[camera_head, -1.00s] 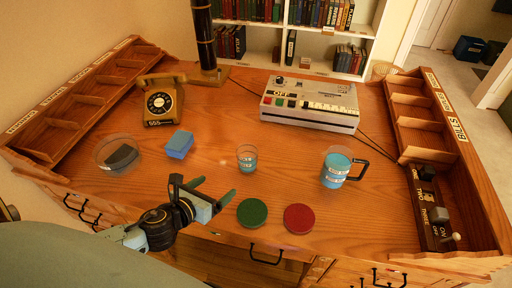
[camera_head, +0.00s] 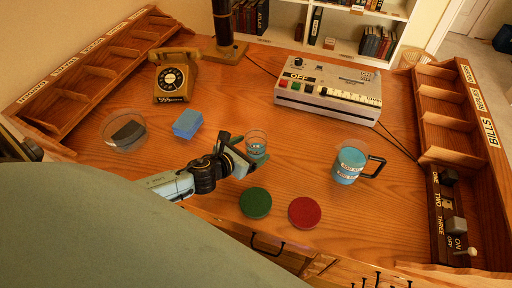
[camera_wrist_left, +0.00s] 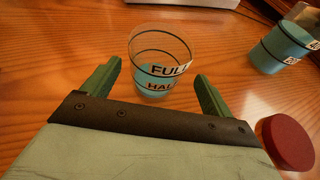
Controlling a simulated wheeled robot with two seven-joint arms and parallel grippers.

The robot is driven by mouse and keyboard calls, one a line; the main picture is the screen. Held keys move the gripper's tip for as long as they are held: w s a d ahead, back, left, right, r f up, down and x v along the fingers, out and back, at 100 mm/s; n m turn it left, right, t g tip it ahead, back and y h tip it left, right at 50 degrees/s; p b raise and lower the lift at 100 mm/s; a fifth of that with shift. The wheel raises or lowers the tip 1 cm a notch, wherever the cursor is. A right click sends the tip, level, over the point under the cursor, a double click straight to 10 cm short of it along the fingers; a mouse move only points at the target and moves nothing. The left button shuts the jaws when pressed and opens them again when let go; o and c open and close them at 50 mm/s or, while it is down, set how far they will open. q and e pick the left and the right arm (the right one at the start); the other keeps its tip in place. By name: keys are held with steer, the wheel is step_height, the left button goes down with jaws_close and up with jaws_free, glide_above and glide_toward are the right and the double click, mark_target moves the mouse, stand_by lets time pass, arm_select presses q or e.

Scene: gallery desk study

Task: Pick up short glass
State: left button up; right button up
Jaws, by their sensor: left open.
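The short glass (camera_head: 257,146) is clear, with dark rings and blue contents low inside, and stands upright on the desk. It also shows in the left wrist view (camera_wrist_left: 158,62), with "FULL" and "HALF" labels. My left gripper (camera_head: 238,154) is at the glass's near left side in the head view. In the left wrist view its green fingers (camera_wrist_left: 155,90) are spread apart, with the glass just ahead of the gap between them; I cannot tell whether either finger touches it. My right gripper is not in view.
A blue-filled mug (camera_head: 350,163) stands to the right. Green (camera_head: 255,203) and red (camera_head: 305,212) discs lie near the front edge. A blue block (camera_head: 187,124), a clear bowl (camera_head: 124,130), a telephone (camera_head: 174,77) and a recorder-like machine (camera_head: 328,92) stand around. Bare desk lies behind the glass.

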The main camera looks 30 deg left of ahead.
mark_target(262, 142)
arm_select(q)
steer(key=x, duration=0.4)
steer(key=shift+s+a+f+b, duration=0.1)
steer(key=shift+a+f+b, duration=0.15)
steer(key=shift+b, duration=0.1)
steer(key=shift+w, duration=0.25)
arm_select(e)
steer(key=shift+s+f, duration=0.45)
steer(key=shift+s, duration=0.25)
arm_select(q)
steer(key=c, duration=1.2)
steer(key=shift+r+p, duration=2)
steer(key=shift+r, duration=3.05)
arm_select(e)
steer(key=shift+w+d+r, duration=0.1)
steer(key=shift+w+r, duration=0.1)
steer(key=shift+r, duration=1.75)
